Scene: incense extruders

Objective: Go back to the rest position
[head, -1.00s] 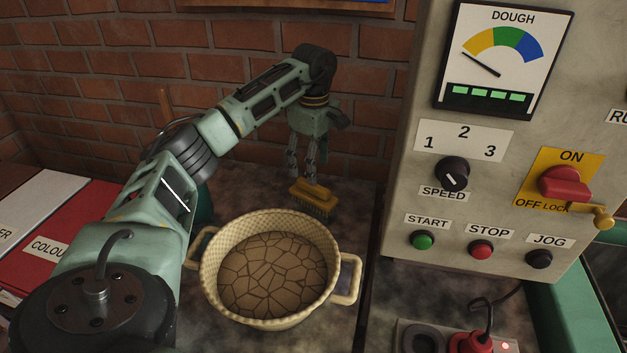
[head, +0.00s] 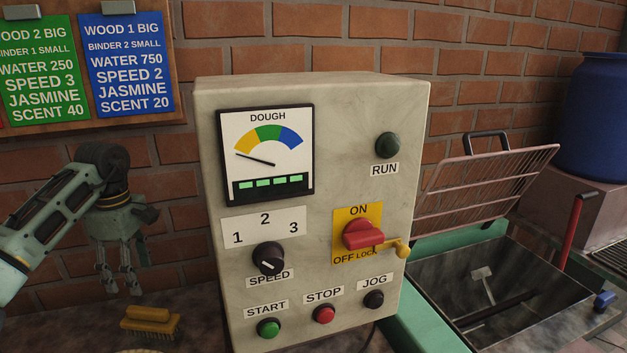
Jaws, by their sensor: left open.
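My left gripper (head: 120,285) hangs pointing down at the left of the head view, with its two fingers apart and nothing between them. Below it and a little to the right, a yellow-backed brush (head: 148,320) rests on the dark worktop, bristles down. The fingertips are close above the brush but look clear of it. My right gripper is out of view.
The control box (head: 320,195) stands right of my left arm. Recipe cards (head: 127,65) hang on the brick wall. A metal trough (head: 500,290) with a raised grille (head: 485,185) and a blue barrel (head: 595,120) are at the right. Only a bowl's rim shows at the bottom edge.

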